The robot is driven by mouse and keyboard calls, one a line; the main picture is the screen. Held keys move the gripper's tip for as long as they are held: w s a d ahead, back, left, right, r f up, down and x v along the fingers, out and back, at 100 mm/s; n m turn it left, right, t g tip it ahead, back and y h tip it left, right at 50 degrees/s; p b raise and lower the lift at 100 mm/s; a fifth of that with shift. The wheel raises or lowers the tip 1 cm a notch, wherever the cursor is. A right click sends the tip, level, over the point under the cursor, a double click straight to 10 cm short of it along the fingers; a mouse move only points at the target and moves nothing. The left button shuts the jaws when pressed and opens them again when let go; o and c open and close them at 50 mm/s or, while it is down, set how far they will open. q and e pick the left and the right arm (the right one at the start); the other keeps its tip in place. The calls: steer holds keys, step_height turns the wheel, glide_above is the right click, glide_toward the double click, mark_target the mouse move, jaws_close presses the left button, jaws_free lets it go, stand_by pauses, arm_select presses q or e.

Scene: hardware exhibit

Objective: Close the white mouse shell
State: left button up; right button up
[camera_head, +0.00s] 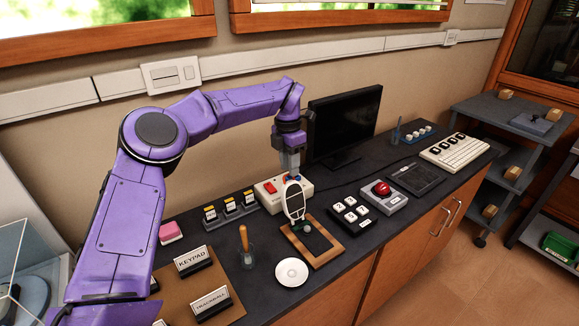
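The white mouse shell (303,188) stands raised and nearly upright, a white oval rim around a dark inner face. Its lower end meets a wood-framed dark pad (327,258), where a small green part (307,227) shows. My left gripper (290,172) points down right at the top of the shell. At this size I cannot tell whether its fingers touch the shell or are parted. My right gripper is not in view.
A beige box with a red switch (270,188) stands just behind the shell. A monitor (345,122) is behind to the right. A white disc (291,272), a cup with an orange-handled tool (245,250) and a keypad block (350,214) surround the pad.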

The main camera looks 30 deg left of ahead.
arm_select(q)
steer(key=shift+f, duration=0.45)
jaws_close()
steer(key=shift+r, duration=0.1)
stand_by(1.0)
